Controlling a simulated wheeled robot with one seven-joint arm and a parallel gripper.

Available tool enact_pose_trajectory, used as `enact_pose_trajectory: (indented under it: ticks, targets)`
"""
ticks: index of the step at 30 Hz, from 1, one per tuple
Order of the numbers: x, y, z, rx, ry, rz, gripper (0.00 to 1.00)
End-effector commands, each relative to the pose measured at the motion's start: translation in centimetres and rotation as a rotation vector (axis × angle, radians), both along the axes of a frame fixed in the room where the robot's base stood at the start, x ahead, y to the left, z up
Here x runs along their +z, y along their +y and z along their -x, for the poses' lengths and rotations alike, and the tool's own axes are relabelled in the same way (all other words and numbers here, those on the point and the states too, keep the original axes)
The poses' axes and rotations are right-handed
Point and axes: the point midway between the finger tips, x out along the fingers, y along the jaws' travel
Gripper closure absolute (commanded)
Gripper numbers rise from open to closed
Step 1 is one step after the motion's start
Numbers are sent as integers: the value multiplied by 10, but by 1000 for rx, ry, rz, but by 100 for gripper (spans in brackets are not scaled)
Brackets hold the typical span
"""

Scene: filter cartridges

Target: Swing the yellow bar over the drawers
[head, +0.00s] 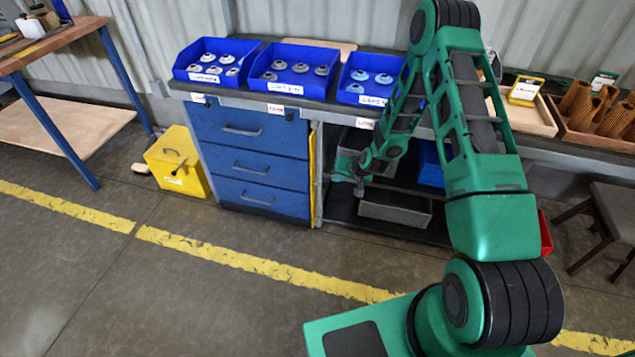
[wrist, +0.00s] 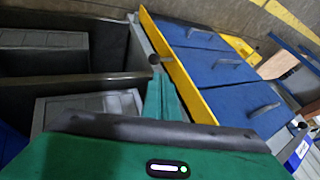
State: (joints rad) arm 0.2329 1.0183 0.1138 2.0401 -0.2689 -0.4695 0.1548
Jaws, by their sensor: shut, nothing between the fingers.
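The yellow bar (head: 313,176) stands upright along the right edge of the blue drawer unit (head: 251,152). It is not across the drawer fronts. In the wrist view the bar (wrist: 176,62) runs as a long yellow strip beside the drawers (wrist: 233,92). All the drawers look shut. My gripper (head: 357,188) is low in front of the open shelf bay, a little to the right of the bar. In the wrist view its green fingers (wrist: 162,92) are together and empty, close beside the bar; whether they touch it I cannot tell.
Grey bins (head: 394,209) sit in the open shelf bay behind my gripper. A yellow box (head: 178,163) stands on the floor left of the drawers. Blue trays (head: 293,72) of parts line the bench top. The floor before the drawers is clear.

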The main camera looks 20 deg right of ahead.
Motion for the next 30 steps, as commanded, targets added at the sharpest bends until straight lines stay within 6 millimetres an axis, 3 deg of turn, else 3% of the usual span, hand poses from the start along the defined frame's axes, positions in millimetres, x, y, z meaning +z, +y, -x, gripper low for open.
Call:
enact_pose_trajectory:
  ticks: [13,30]
  targets:
    - [-8,2,-5,1,2,-1,100]
    - [-81,29,-60,4,0,0,100]
